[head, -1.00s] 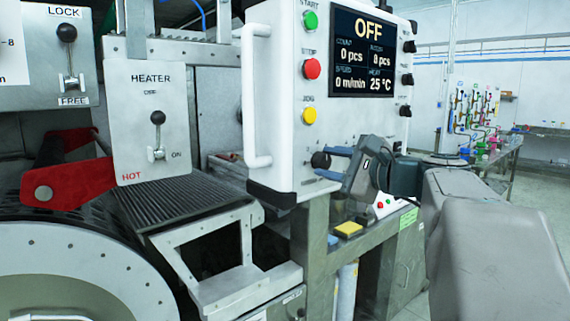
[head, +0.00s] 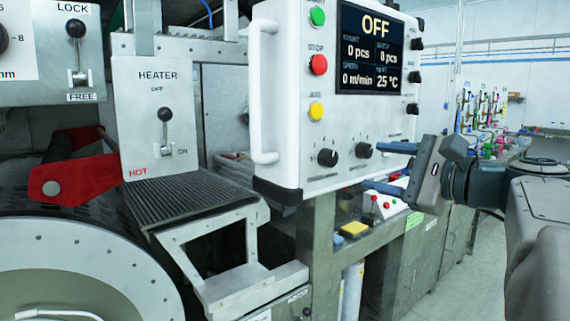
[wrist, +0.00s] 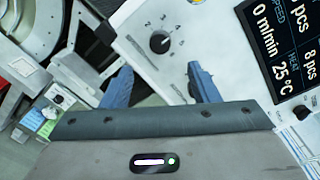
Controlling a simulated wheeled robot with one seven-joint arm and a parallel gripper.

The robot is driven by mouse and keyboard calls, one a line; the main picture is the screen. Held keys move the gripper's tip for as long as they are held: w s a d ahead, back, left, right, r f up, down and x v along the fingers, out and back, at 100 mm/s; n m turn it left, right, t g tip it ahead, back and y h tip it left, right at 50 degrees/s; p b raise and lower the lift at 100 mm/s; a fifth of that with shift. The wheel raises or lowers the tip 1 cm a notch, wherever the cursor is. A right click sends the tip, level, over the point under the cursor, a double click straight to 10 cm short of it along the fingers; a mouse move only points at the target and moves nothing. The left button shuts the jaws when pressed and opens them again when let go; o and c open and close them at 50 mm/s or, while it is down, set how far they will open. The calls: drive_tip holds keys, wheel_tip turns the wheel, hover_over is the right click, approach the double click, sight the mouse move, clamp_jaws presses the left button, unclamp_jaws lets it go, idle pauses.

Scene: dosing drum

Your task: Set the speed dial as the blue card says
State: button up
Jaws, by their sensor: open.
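The white control panel (head: 285,120) carries two black dials low on its face, a left dial (head: 328,157) and a right dial (head: 363,150). Their lettering is too small to read in the head view. My gripper (head: 371,166) is open and empty, at the panel's lower right near the right dial. In the wrist view a black dial (wrist: 160,42) with numbers around it lies beyond and between my blue fingertips (wrist: 159,68), apart from them. The screen (head: 370,50) reads OFF, with speed 0 m/min. I cannot make out a blue card for certain.
Green, red and yellow buttons (head: 317,64) and a white handle (head: 262,90) are on the panel's left side. The heater lever (head: 165,128) stands further left. A bench below holds a yellow block (head: 354,229) and a small button box (head: 383,205).

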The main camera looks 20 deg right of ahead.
drive_tip(key=v, duration=0.3)
drive_tip(key=shift+s+d, duration=0.15)
drive_tip(key=shift+s, duration=0.2)
drive_tip(key=w+a+f+n+g+p, duration=0.2)
drive_tip(key=a+f+n+g, duration=0.6)
drive_tip(key=a+f, duration=0.8)
drive_tip(key=s+a+f+n+g+h+p, duration=0.1)
drive_tip(key=s+a+f+n+g+h, duration=0.1)
drive_tip(key=f+n, duration=0.4)
drive_tip(key=s+a+f+n+g+h+p, duration=0.1)
drive_tip(key=s+f+n+g+h, duration=0.2)
drive_tip(key=f, duration=0.6)
drive_tip(key=s+n+h, duration=0.1)
drive_tip(key=s+n, duration=0.1)
drive_tip(key=n, duration=0.1)
drive_tip(key=shift+s+a+g+h+p, duration=0.15)
drive_tip(key=shift+a+g+h+p, duration=0.15)
drive_tip(key=shift+a, duration=0.05)
